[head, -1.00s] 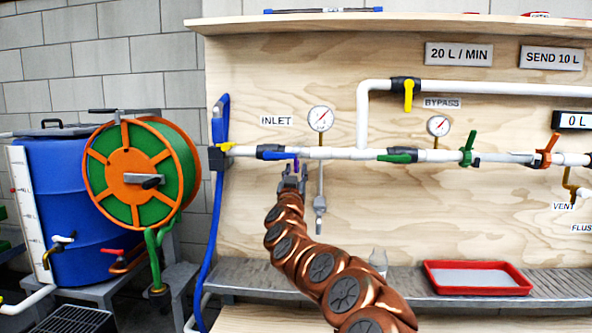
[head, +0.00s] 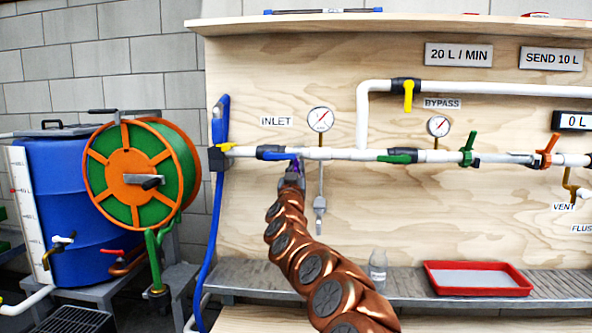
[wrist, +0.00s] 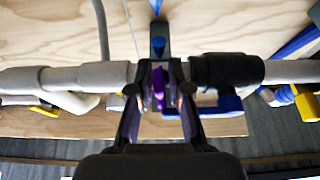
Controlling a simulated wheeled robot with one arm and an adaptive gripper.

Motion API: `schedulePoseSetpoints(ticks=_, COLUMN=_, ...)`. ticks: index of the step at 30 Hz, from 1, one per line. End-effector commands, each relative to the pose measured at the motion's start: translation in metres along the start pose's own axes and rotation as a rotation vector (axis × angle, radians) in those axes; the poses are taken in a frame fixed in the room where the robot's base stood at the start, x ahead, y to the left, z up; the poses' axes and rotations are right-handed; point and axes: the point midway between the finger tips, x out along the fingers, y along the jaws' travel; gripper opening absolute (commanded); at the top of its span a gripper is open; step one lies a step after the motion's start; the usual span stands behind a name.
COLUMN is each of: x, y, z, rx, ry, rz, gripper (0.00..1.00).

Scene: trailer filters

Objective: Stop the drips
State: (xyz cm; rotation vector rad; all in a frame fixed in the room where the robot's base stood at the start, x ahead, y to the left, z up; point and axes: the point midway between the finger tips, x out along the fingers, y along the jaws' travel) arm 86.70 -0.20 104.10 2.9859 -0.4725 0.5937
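The white pipe run (head: 335,153) crosses the plywood panel. My gripper (head: 292,168) is at the pipe just right of this valve. In the wrist view, my gripper (wrist: 160,75) has its fingers apart around a small purple part (wrist: 158,88), with narrow gaps beside it. Firm contact cannot be made out. No drips can be made out.
A thin drop line (head: 320,203) hangs right of my gripper below a gauge (head: 320,119). A clear bottle (head: 378,264) and red tray (head: 478,278) stand on the grey shelf. The hose reel (head: 140,175) and blue barrel (head: 72,210) are left.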

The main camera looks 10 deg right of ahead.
Motion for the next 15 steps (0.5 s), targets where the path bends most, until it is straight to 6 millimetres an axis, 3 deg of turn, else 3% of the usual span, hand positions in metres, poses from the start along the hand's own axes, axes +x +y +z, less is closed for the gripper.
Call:
schedulePoseSetpoints(ticks=4, x=0.0000, y=0.0001, z=-0.0001, rx=0.000, ry=0.000, rz=0.000, gripper=0.00)
schedulePoseSetpoints(ticks=15, x=0.0008, y=-0.0001, z=-0.0016, rx=0.006, ry=0.000, rz=0.003, gripper=0.00)
